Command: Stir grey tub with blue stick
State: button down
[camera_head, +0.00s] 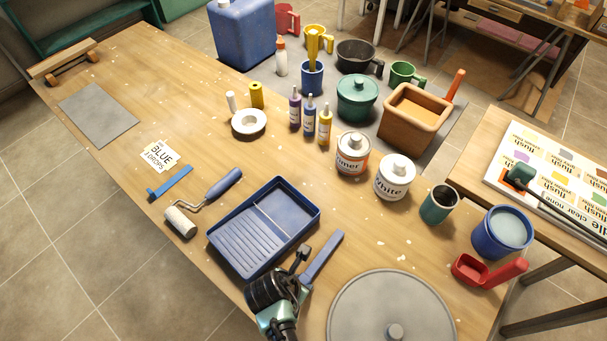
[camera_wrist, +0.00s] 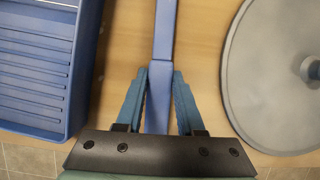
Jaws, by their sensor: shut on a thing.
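My gripper (camera_head: 303,272) is shut on a blue stick (camera_head: 325,254) beside the paint tray. In the wrist view, the two teal fingers (camera_wrist: 160,90) close on the stick's lower part, and the blue stick (camera_wrist: 165,28) runs straight up between them. A large round grey lid with a centre knob (camera_head: 365,303) lies at the front edge, just right of my gripper. It also shows at the right of the wrist view (camera_wrist: 257,75). If a grey tub is under it, its walls are hidden. Whether the stick touches the table is unclear.
A blue paint tray (camera_head: 236,252) lies close left of my gripper, with a roller (camera_head: 182,220) and flat blue strip (camera_head: 170,183) beyond. White (camera_head: 394,181) and orange-labelled cans (camera_head: 352,157) stand behind. A green cup (camera_head: 437,207), blue tub (camera_head: 484,243) and red scoop (camera_head: 468,271) stand right.

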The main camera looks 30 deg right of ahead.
jog(key=shift+r, duration=0.15)
dwell(0.3)
notch_tip(320, 180, up, 10)
dwell(0.4)
jog(key=c, duration=1.1)
grip_release()
grip_shut()
